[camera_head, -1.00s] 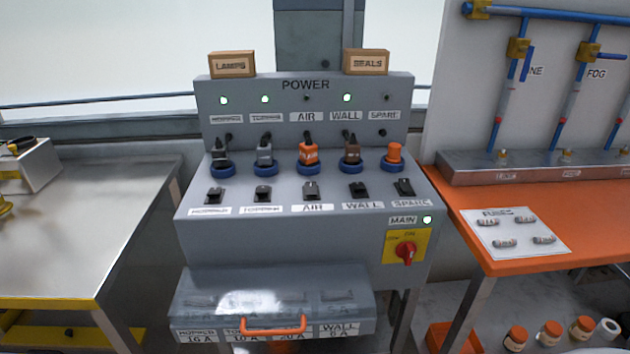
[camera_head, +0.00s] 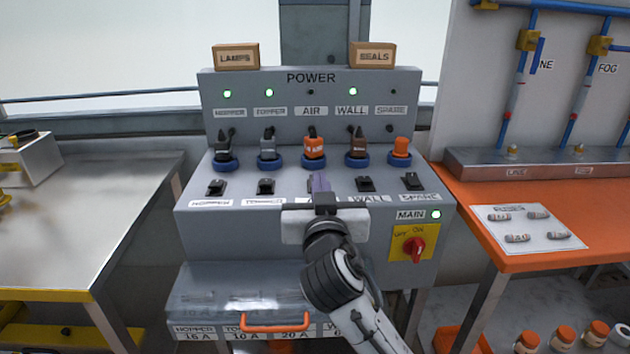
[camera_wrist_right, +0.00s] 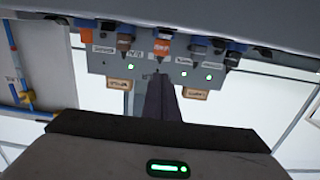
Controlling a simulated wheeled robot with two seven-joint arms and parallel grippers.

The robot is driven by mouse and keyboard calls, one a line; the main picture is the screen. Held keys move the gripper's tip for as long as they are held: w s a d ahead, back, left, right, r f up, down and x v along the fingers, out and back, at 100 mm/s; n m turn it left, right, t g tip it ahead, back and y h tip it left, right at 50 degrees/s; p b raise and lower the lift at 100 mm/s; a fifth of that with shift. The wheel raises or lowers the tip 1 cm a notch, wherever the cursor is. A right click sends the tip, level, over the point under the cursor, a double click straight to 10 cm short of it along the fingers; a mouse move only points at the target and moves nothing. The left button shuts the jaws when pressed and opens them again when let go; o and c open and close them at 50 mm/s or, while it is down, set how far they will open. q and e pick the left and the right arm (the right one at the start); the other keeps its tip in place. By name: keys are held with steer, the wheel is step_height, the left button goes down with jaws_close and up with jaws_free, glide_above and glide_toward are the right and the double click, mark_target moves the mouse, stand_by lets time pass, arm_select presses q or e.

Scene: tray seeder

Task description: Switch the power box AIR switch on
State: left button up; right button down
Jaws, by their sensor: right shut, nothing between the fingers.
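The power box (camera_head: 300,115) stands in the middle of the head view, with a row of black rocker switches on its sloped deck. The AIR switch is mostly hidden behind the fingers of my right gripper (camera_head: 319,184), as is the AIR label below it. The gripper is shut and empty, its fingertips at the AIR switch; I cannot tell whether they touch it. The AIR lamp (camera_head: 310,92) is dark, while the HOPPER, TOPPER and WALL lamps are green. The right wrist view shows the shut fingers (camera_wrist_right: 160,97) and the box upside down. My left gripper is out of view.
Neighbouring switches are TOPPER (camera_head: 265,187) and WALL (camera_head: 365,185). An orange plug (camera_head: 314,148) sits behind the AIR switch. The red MAIN knob (camera_head: 415,250) is at right, beside a green lamp. A clear-lidded fuse drawer (camera_head: 230,285) juts out below.

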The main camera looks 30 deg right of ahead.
steer(key=x, duration=1)
steer(key=shift+w+d+f, duration=0.1)
steer(key=shift+w+f, duration=0.1)
step_height(320, 180, down, 3)
steer(key=shift+w+r, duration=0.1)
steer(key=shift+r, duration=0.1)
steer(key=shift+w+f, duration=0.1)
steer(key=shift+f, duration=0.45)
